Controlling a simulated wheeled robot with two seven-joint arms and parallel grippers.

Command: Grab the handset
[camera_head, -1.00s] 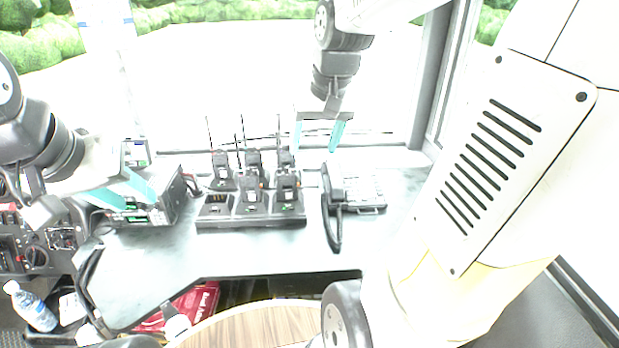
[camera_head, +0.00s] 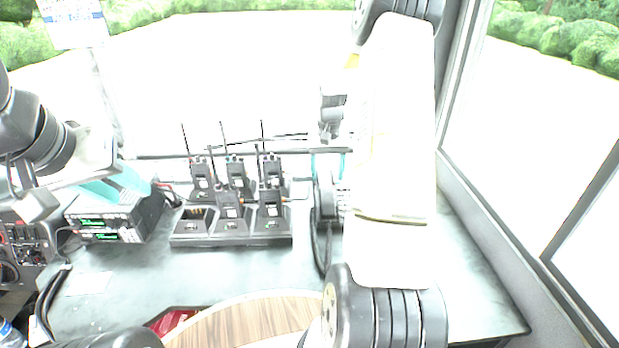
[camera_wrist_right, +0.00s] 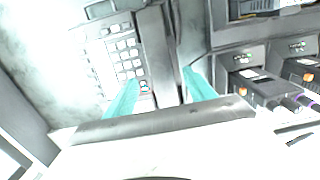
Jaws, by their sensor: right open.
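The desk phone (camera_head: 341,197) stands on the counter, mostly hidden behind my right arm. Its dark handset (camera_head: 323,192) lies along the phone's left side, with the cord hanging below. In the right wrist view the handset (camera_wrist_right: 158,55) runs lengthwise between the two teal fingers, beside the keypad. My right gripper (camera_head: 328,161) is open above the far part of the phone; it also shows in the right wrist view (camera_wrist_right: 162,88). I cannot tell whether its fingers touch the handset. My left gripper (camera_head: 116,184) is open and empty at the left, by the radio units.
A charging dock (camera_head: 230,241) with several handheld radios (camera_head: 229,204) stands left of the phone. Stacked radio units (camera_head: 106,228) with green displays sit further left. A window lies behind the counter. The counter front between dock and wooden round top (camera_head: 250,325) is clear.

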